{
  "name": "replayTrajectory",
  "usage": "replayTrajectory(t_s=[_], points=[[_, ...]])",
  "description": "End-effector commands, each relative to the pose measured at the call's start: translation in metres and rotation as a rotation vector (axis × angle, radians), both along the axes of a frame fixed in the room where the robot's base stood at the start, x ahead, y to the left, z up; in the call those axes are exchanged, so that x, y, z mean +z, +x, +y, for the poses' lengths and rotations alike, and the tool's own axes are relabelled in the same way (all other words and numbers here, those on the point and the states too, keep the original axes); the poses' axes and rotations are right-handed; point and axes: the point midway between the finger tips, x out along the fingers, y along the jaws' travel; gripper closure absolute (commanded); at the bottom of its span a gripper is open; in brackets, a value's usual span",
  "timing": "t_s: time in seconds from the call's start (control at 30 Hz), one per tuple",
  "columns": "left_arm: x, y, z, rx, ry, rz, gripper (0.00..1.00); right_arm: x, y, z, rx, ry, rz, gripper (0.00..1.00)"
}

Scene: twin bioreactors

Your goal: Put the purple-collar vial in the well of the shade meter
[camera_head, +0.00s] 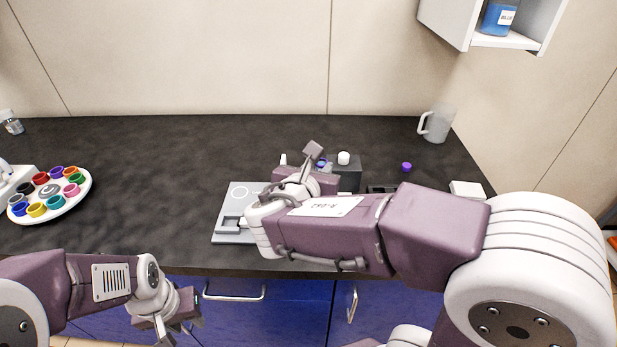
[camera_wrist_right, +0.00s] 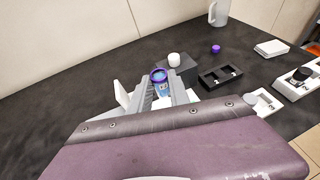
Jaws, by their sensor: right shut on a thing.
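My right gripper (camera_head: 300,168) reaches over the counter and is shut on the purple-collar vial. In the right wrist view the vial's purple collar (camera_wrist_right: 158,75) and blue contents show between the two fingers (camera_wrist_right: 158,96). In the head view the vial is mostly hidden by the gripper. A flat grey device (camera_head: 232,222) with a ring marking lies under and left of the right wrist, partly hidden. A dark block (camera_head: 350,176) stands just right of the gripper. I cannot tell for sure which is the shade meter; no well shows clearly. My left gripper (camera_head: 176,322) hangs low before the counter, its jaws unclear.
A white round tray (camera_head: 82,199) of several coloured pots stands at left. A white cap (camera_head: 343,158) is by the dark block. The counter's left middle is clear.

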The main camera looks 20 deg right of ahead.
Motion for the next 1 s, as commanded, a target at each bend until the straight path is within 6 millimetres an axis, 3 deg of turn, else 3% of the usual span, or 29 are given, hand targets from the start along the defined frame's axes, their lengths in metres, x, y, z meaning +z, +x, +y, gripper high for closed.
replayTrajectory(t_s=[0.03, 0.2, 0.4, 0.57, 0.8, 1.0], points=[[-0.008, 0.000, 0.000, 0.000, 0.000, 0.000, 0.64, -0.014, 0.013, -0.001, -0.007, -0.003, 0.005, 1.00], [-0.019, 0.000, 0.000, 0.000, 0.000, 0.000, 0.64, -0.043, 0.061, 0.001, -0.006, -0.002, 0.006, 1.00], [-0.023, 0.000, 0.000, 0.000, 0.000, 0.000, 0.64, -0.061, 0.097, 0.004, -0.002, 0.000, 0.002, 1.00], [-0.023, 0.000, 0.000, 0.000, 0.000, 0.000, 0.64, -0.063, 0.102, 0.004, -0.001, 0.001, 0.001, 1.00], [-0.041, 0.000, 0.000, 0.000, 0.000, 0.000, 0.64, -0.102, 0.101, 0.004, 0.000, -0.001, 0.003, 1.00], [-0.039, 0.000, 0.000, 0.000, 0.000, 0.000, 0.64, -0.102, 0.101, 0.004, -0.001, 0.001, 0.001, 1.00]])
